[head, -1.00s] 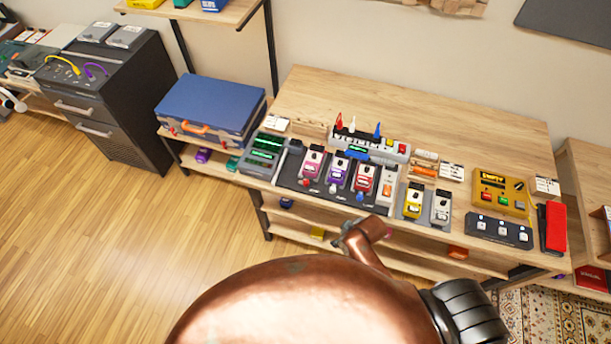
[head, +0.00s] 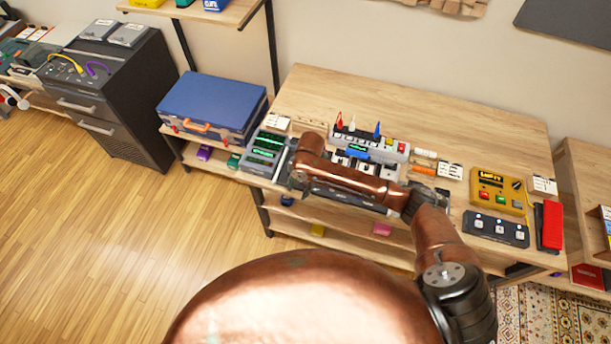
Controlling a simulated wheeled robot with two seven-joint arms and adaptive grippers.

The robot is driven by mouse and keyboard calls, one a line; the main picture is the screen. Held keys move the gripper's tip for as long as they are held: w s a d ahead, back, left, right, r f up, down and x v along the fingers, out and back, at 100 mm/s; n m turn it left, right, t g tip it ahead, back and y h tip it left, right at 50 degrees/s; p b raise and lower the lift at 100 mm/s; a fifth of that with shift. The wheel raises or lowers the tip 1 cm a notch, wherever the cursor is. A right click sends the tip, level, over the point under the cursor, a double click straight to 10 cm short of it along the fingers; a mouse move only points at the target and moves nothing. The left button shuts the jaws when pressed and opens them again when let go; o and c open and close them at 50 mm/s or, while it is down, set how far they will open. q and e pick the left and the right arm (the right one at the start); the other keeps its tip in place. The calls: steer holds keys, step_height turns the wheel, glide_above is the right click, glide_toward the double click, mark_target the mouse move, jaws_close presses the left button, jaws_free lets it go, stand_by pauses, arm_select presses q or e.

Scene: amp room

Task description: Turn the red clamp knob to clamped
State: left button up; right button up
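My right arm reaches over the pedalboard (head: 346,198) on the wooden bench. Its dark end, my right gripper (head: 297,182), points down at the board's left part; the fingers are too small and covered to tell open from shut. The arm hides most of the pedals and the small red, grey and blue knobs along their front, so I cannot see a red clamp knob there. A red pointed piece (head: 338,120) stands beside a white and a blue one on the grey power strip (head: 397,152) behind. My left gripper is out of view.
A blue case (head: 211,104) and a grey unit with green displays (head: 263,152) stand left of the board. A yellow box (head: 499,192), a black footswitch (head: 496,228) and a red pedal (head: 549,225) lie to the right. The bench's back (head: 440,115) is clear.

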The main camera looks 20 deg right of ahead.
steer(key=w+d+r+n, duration=0.1)
steer(key=r, duration=0.1)
steer(key=w+d+r+n+h, duration=0.1)
steer(key=w+d+r, duration=0.1)
steer(key=w+d+r+n, duration=0.1)
steer(key=w+r, duration=0.1)
steer(key=shift+d+r+h, duration=0.1)
steer(key=shift+d+h, duration=0.2)
steer(key=shift+h, duration=0.1)
steer(key=shift+w+d+n, duration=0.1)
steer(key=shift+n, duration=0.2)
step_height(320, 180, down, 8)
steer(key=shift+r, duration=0.25)
steer(key=shift+c, duration=0.2)
jaws_close()
